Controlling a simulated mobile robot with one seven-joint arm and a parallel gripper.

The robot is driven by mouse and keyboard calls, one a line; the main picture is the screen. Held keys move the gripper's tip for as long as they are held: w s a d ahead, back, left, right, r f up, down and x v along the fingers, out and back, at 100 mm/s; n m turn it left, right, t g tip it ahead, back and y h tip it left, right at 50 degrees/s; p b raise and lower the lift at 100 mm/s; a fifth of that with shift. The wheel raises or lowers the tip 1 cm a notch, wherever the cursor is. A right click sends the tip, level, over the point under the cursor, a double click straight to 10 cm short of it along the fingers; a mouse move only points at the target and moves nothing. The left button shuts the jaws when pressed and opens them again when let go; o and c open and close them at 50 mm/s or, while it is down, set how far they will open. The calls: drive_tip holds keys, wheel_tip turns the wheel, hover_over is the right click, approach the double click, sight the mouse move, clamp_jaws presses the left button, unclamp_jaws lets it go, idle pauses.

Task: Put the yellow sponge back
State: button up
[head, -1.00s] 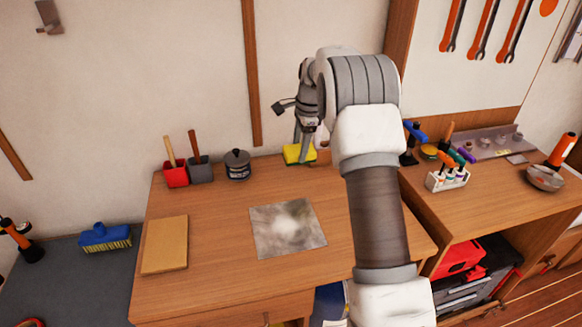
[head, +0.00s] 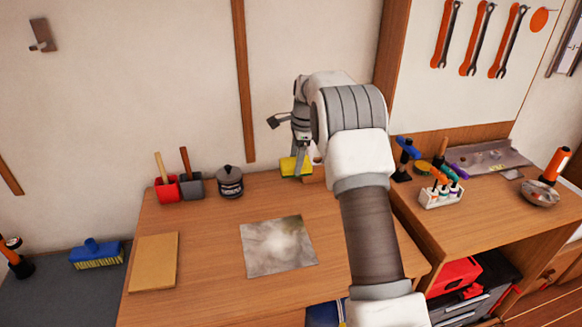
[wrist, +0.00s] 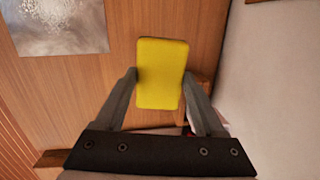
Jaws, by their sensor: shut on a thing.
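The yellow sponge (head: 290,167) is at the back of the wooden desk, near the wall. My gripper (head: 300,163) is shut on it. In the wrist view the sponge (wrist: 161,73) sits between the two fingers (wrist: 161,92), one against each long side. Beneath it in the wrist view is wood, with a wooden edge to the right of the sponge. A small wooden piece (head: 315,172) shows beside the sponge, partly hidden by my arm. I cannot tell whether the sponge touches the desk.
A grey metal sheet (head: 278,247) lies mid-desk, with a tan board (head: 153,262) to its left. A dark lidded jar (head: 230,182), a red cup (head: 166,190) and a grey cup (head: 190,187) stand at the back left. A white tool rack (head: 441,196) stands on the right.

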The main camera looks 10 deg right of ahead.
drive_tip(key=w+a+f, duration=0.2)
drive_tip(key=w+a+f+p, duration=0.1)
drive_tip(key=w+a, duration=0.1)
drive_tip(key=w, duration=0.1)
drive_tip(key=w+a+f, duration=0.2)
drive_tip(key=shift+w+f+p, duration=0.25)
drive_tip(key=shift+f+p, duration=0.1)
drive_tip(key=shift+f, duration=1.9)
drive_tip(key=o, duration=1.3)
drive_tip(key=shift+f, duration=0.1)
